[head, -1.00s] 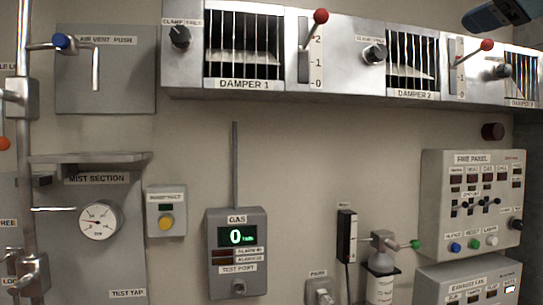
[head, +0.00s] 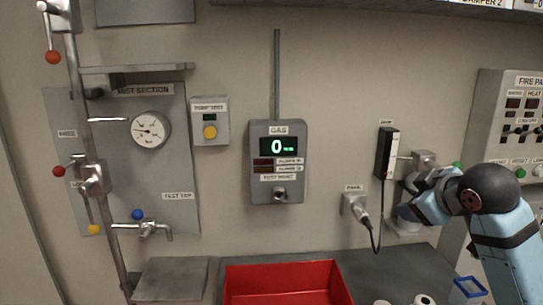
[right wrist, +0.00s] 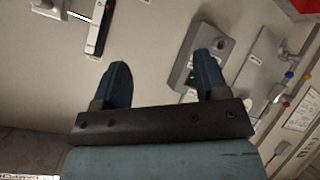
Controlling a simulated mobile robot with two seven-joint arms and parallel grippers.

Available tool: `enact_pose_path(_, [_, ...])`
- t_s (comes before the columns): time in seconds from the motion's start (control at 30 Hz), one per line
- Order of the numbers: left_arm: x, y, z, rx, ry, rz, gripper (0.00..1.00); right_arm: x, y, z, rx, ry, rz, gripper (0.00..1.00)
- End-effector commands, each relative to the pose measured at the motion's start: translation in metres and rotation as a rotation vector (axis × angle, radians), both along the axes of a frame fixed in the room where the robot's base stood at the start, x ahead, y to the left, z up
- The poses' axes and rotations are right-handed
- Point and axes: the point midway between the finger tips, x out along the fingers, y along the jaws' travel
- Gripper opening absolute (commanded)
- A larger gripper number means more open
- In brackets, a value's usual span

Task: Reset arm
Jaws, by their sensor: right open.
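My right arm comes in from the right in the head view. Its gripper (head: 418,208) is in front of the wall, beside the grey wall bracket (head: 424,160) with the green knob. In the right wrist view the two blue fingers of my right gripper (right wrist: 162,80) are wide apart with nothing between them. The gas box (right wrist: 190,62) and the black-and-white wall unit (right wrist: 98,28) show beyond the fingers. My left gripper is in neither view.
A red tray (head: 285,280) stands on the dark bench (head: 215,270) below the gas box (head: 277,190). A plug (head: 354,207) with a black cable is on the wall. The fire panel (head: 497,125) is at right, and the mist section panel (head: 180,215) is at left.

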Motion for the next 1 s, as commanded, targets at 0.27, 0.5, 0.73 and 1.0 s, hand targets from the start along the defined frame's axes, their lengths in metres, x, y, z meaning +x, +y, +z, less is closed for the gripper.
enact_pose_path(0.27, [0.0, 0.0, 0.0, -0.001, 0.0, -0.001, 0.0, -0.067, 0.019, -0.157, 0.112, 0.223, -0.092, 0.67])
enact_pose_path(0.5, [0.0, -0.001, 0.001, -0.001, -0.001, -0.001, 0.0, -0.155, 0.026, -0.257, 0.189, 0.406, -0.213, 0.67])
enact_pose_path(0.73, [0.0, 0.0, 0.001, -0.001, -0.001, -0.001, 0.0, -0.245, 0.027, -0.317, 0.236, 0.558, -0.342, 0.67])
enact_pose_path(1.0, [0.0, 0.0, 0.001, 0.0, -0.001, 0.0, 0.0, -0.322, 0.025, -0.348, 0.256, 0.677, -0.46, 0.67])
